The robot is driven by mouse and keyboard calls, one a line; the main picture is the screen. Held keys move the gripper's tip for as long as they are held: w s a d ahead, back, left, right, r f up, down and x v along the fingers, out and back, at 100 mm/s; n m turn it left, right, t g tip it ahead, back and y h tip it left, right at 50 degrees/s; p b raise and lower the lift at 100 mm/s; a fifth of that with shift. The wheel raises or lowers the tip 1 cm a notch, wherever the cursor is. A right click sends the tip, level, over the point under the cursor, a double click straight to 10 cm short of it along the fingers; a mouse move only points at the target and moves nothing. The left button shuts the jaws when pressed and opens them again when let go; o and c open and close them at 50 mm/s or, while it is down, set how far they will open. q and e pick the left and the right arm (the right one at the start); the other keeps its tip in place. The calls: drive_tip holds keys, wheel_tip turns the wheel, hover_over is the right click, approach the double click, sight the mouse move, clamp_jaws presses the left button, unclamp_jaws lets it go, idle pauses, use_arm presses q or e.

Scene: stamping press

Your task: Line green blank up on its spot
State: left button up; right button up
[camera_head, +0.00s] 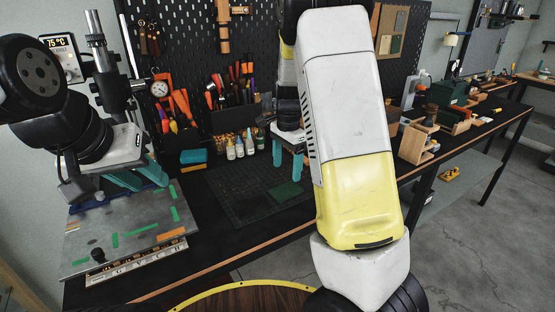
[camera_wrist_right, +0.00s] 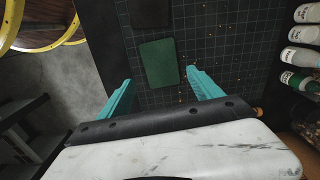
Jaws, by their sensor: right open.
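The green blank (camera_head: 284,195) is a flat dark green rectangle lying on the cutting mat (camera_head: 240,203). It also shows in the right wrist view (camera_wrist_right: 158,62), slightly turned against the mat's grid. My right gripper (camera_head: 289,176) is open and empty above the mat, with the blank lying ahead of and between its teal fingers (camera_wrist_right: 158,92) in the wrist view. Green tape strips (camera_head: 142,229) and orange ones mark the grey press plate (camera_head: 100,232) at the left; which marks bound the blank's spot I cannot tell. My left gripper (camera_head: 138,180) appears open, low over the plate's back part.
A dark brown rectangle (camera_wrist_right: 150,12) lies on the mat beyond the blank. Small bottles (camera_head: 240,148) and tool holders stand behind the mat. A dial gauge (camera_head: 159,89) and post rise behind the plate. Wooden racks (camera_head: 416,145) stand right.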

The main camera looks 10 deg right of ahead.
sight(286, 191)
drive_tip(key=shift+w+d+f, duration=0.1)
drive_tip(key=shift+w+f, duration=0.1)
drive_tip(key=shift+f, duration=0.2)
wheel_tip(286, 191, down, 7)
drive_tip(key=shift+r, duration=0.15)
drive_tip(key=shift+c, duration=0.2)
drive_tip(key=shift+r, duration=0.1)
drive_tip(key=c, duration=0.9)
drive_tip(key=shift+o, duration=0.2)
drive_tip(key=shift+r, duration=2.55)
